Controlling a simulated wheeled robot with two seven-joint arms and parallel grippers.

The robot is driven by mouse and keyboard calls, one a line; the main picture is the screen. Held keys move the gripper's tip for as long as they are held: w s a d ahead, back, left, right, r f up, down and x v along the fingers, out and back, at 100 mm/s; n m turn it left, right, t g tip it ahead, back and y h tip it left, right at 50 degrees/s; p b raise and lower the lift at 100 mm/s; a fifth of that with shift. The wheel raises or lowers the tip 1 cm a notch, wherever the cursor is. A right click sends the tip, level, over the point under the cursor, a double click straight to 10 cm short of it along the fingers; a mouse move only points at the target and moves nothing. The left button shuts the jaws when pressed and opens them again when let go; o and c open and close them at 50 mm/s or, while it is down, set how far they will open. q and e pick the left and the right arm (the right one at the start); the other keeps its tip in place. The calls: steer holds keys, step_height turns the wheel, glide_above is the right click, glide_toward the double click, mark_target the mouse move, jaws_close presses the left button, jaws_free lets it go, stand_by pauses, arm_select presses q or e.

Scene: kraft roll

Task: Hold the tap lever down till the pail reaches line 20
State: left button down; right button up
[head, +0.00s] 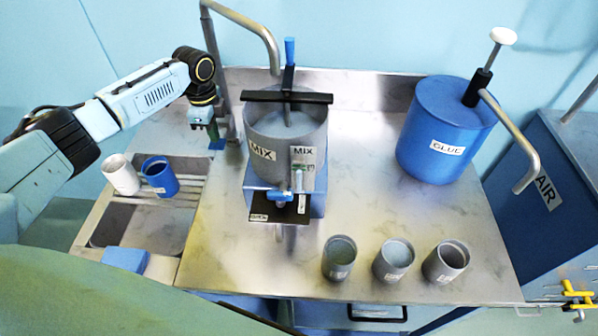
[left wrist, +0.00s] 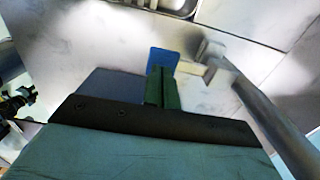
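The tap (head: 212,60) is a tall grey pipe whose spout hangs over the grey pail marked MIX (head: 258,180). The pail's inside and a pale surface show partly under a black crossbar; I cannot read a line number. The small blue tap lever (head: 217,144) is low at the foot of the pipe. My left gripper (head: 212,131) is just above it, pointing down. In the left wrist view its green fingers (left wrist: 162,88) are together, with the blue lever (left wrist: 164,60) showing just beyond their tips. I cannot tell whether they touch. My right gripper is out of view.
A blue GLUE drum (head: 430,150) with a pump stands right. Several grey cups, one of them here (head: 393,260), line the front edge. White (head: 121,174) and blue (head: 160,177) cups stand by the sink at left. The counter between pail and drum is clear.

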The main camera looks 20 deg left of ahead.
mark_target(217, 144)
arm_select(q)
steer(key=shift+f+b, duration=0.85)
steer(key=shift+f, duration=1.05)
stand_by(2.3)
step_height(217, 144, up, 8)
steer(key=p, duration=0.8)
steer(key=shift+f, duration=0.2)
steer(key=shift+s, duration=0.1)
